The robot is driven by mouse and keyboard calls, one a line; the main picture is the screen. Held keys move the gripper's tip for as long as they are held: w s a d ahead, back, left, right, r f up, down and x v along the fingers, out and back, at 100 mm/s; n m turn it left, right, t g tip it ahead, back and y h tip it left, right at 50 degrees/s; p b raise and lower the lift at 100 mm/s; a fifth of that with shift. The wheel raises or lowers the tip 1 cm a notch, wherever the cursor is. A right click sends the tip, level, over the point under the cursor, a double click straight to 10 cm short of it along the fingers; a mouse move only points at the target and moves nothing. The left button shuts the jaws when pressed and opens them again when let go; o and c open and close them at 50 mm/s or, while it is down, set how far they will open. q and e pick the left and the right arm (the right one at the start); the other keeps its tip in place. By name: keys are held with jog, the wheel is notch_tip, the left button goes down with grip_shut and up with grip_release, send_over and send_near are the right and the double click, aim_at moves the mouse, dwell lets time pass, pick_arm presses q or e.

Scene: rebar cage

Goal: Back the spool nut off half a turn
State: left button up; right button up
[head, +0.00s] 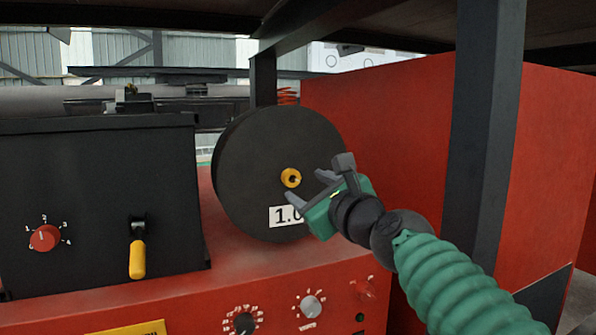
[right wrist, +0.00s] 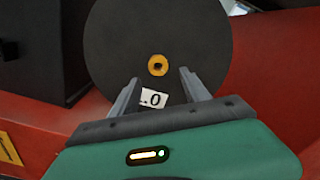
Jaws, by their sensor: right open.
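The spool nut (head: 291,178) is a small yellow ring with a dark hole, at the centre of the black spool (head: 245,165). It also shows in the right wrist view (right wrist: 157,65), above and between the fingertips. The spool stands upright and has a white label (head: 283,216) reading "1.0", partly hidden by my gripper in the head view. My right gripper (head: 306,188) is open and empty, just right of the nut, with its fingers pointing at the spool face. The nut is not between the fingers in either view. My left gripper is not in view.
A black box (head: 100,200) with a red dial (head: 45,238) and a yellow-handled lever (head: 137,258) stands left of the spool. A dark post (head: 487,130) rises right of my arm, before a red panel (head: 390,120). Knobs line the red front below.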

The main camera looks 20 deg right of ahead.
aim_at(293, 180)
jog(key=w, duration=0.2)
jog(key=w+a, duration=0.1)
jog(key=w, duration=0.2)
jog(key=shift+w+p, duration=0.25)
jog(key=shift+p, duration=0.05)
jog(key=shift+s+r, duration=0.1)
jog(key=shift+d, duration=0.1)
jog(key=shift+c, duration=1.1)
grip_shut()
